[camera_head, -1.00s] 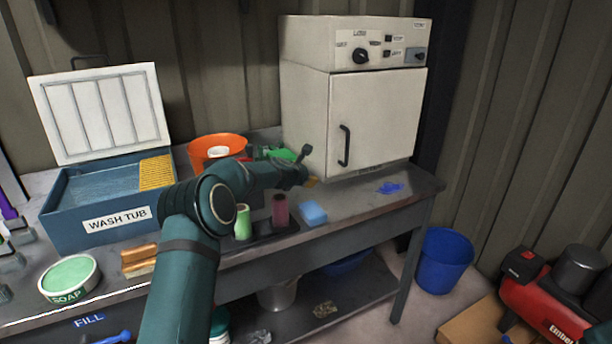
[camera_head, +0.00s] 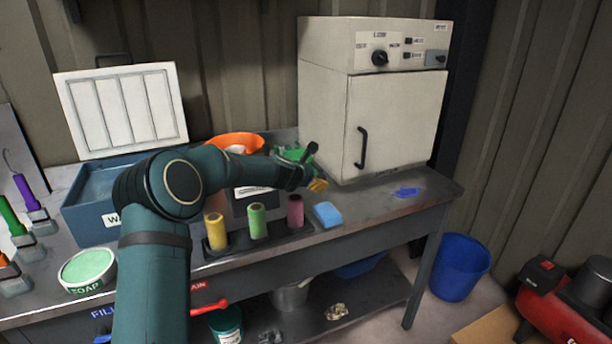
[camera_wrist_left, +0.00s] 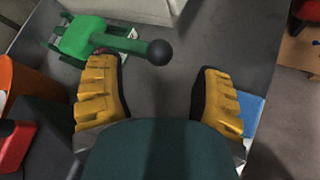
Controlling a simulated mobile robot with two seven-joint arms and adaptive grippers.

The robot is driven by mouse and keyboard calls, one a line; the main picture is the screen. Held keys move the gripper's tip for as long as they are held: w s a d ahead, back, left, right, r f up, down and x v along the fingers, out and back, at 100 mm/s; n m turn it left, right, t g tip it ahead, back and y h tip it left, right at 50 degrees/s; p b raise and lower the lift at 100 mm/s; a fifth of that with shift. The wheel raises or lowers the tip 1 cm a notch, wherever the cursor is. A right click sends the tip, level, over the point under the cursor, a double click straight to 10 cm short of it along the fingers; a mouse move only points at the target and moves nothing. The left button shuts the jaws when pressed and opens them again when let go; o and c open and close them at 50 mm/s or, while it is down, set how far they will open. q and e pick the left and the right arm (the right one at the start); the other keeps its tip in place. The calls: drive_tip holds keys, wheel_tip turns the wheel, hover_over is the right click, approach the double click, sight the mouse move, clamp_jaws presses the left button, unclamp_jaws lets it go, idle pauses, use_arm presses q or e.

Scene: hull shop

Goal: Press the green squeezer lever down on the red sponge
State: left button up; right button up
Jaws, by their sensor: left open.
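The green squeezer (camera_head: 292,153) stands on the bench beside the white oven, partly hidden by my left arm. In the left wrist view the squeezer (camera_wrist_left: 85,38) is at the upper left. Its green lever (camera_wrist_left: 122,43) sticks out to the right and ends in a black ball knob (camera_wrist_left: 159,52). My left gripper (camera_wrist_left: 160,95) is open and empty, with its yellow fingers spread. The knob appears just beyond the gap between them, and I see no contact. In the head view the left gripper (camera_head: 318,184) is in front of the squeezer. I cannot make out the red sponge for certain. My right gripper is out of view.
The oven (camera_head: 375,110) stands behind the gripper. A red object (camera_wrist_left: 14,142) shows at far left.

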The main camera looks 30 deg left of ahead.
use_arm(q)
drive_tip(key=shift+v, duration=2.25)
